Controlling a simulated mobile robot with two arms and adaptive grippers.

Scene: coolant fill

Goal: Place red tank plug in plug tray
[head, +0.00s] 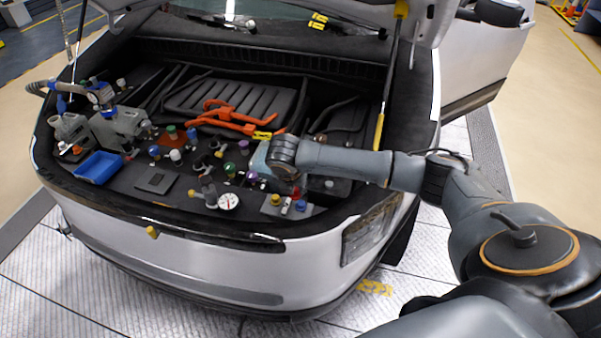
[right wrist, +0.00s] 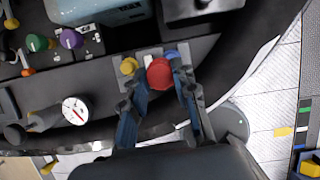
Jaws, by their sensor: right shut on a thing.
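The red tank plug (right wrist: 159,73) is between the fingertips of my right gripper (right wrist: 161,86), which is shut on it. In the head view the red plug (head: 296,191) shows small below my right wrist, at the plug tray. The plug tray (head: 313,211) is a small grey plate near the front right edge of the bay. It carries a yellow plug (head: 275,199), a white one (head: 286,203) and a blue one (head: 300,206). The red plug hides part of the tray in the wrist view, so I cannot tell whether it touches it. My left gripper is out of view.
A pressure gauge (head: 228,201) stands left of the tray. Several coloured caps, including a green one (right wrist: 38,42) and a purple one (right wrist: 71,38), lie farther left. A blue bin (head: 97,168) is at the far left. The car's rear edge runs close in front of the tray.

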